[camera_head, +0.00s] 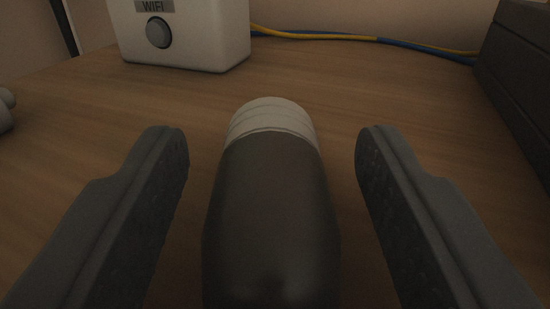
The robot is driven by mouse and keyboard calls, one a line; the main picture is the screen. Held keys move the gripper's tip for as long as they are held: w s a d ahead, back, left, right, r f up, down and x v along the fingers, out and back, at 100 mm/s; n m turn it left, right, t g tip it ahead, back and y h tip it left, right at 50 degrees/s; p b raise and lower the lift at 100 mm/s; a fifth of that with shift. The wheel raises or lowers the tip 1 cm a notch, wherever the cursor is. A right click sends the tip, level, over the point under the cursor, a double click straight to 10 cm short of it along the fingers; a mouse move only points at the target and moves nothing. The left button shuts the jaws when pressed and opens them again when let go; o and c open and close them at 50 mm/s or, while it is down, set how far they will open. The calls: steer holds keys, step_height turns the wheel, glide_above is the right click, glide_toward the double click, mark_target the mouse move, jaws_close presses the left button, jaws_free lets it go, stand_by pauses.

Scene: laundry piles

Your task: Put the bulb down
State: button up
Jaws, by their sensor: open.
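The bulb (272,215) is between the two fingers of my gripper (271,145). It has a dark grey body and a pale, ridged cap end that points away from me. Both fingers are open, with a clear gap on each side of the bulb, so they do not touch it. The bulb appears to lie on the wooden surface (330,70); its near end is cut off by the bottom of the view.
A white box labelled WIFI (185,35) with a round grey knob stands at the back left. Yellow and blue cables (370,40) run along the back. A dark slatted object (515,60) stands at the right. A grey rounded object (5,110) shows at the left edge.

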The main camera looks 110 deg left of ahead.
steer(key=p+v, duration=0.2)
steer(key=v, duration=1)
steer(key=shift+p, duration=0.35)
steer(key=shift+w+r, duration=0.1)
steer(key=shift+r, duration=0.1)
